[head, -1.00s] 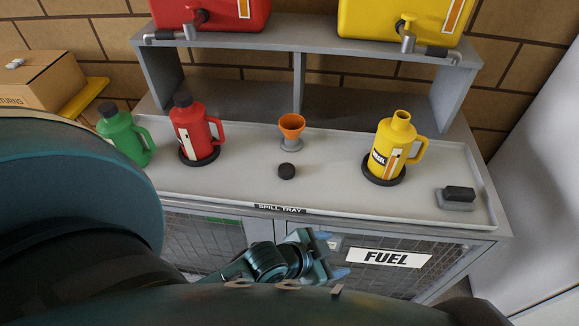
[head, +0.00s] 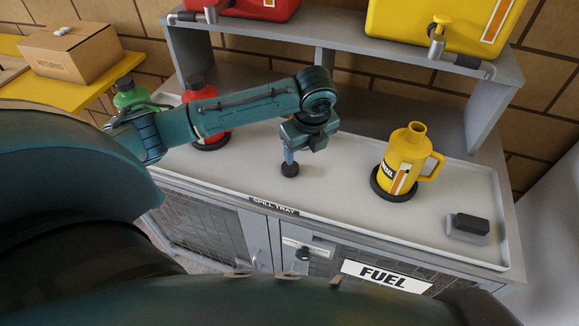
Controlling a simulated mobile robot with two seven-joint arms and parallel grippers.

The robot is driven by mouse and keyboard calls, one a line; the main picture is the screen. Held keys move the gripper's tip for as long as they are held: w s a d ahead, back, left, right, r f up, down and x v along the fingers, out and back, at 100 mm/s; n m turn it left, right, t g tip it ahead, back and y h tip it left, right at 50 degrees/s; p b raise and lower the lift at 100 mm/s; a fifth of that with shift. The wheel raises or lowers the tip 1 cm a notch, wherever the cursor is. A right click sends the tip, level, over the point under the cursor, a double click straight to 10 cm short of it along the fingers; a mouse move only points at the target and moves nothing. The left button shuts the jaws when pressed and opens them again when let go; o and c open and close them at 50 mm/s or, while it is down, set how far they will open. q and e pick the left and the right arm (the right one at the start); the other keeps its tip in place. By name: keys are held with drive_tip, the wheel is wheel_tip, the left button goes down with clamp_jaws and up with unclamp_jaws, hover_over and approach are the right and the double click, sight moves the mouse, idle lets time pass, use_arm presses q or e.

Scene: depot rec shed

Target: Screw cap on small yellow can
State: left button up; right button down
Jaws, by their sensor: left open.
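The small yellow can (head: 399,165) stands upright on a round black base at the right of the tray, its neck open and uncapped. A small black cap (head: 290,170) lies on the tray to the left of the can. My left gripper (head: 289,158) points down right over the cap, its jaws open. One blue finger shows just above the cap; whether it touches the cap I cannot tell. My right gripper is not in view.
The grey spill tray (head: 345,200) has free room between cap and yellow can. A red can (head: 205,112) and green can (head: 130,93) stand behind my left arm. A black block (head: 467,224) sits at the right. A shelf (head: 400,52) bears large red and yellow containers.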

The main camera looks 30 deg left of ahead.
use_arm(q)
drive_tip(key=a+r, duration=0.1)
drive_tip(key=a+r+y, duration=0.1)
drive_tip(key=shift+w+a+r+m+g, duration=0.1)
drive_tip(key=shift+a+m+g, duration=0.2)
hover_over(291, 167)
drive_tip(key=f, duration=0.5)
drive_tip(key=d+f, duration=0.1)
drive_tip(key=f, duration=0.1)
drive_tip(key=shift+s+f, duration=0.35)
drive_tip(key=shift+b+x, duration=0.3)
drive_tip(key=shift+x, duration=2.3)
drive_tip(key=shift+d, duration=0.15)
drive_tip(key=shift+s, duration=0.1)
drive_tip(key=shift+c, duration=0.2)
drive_tip(key=c, duration=1)
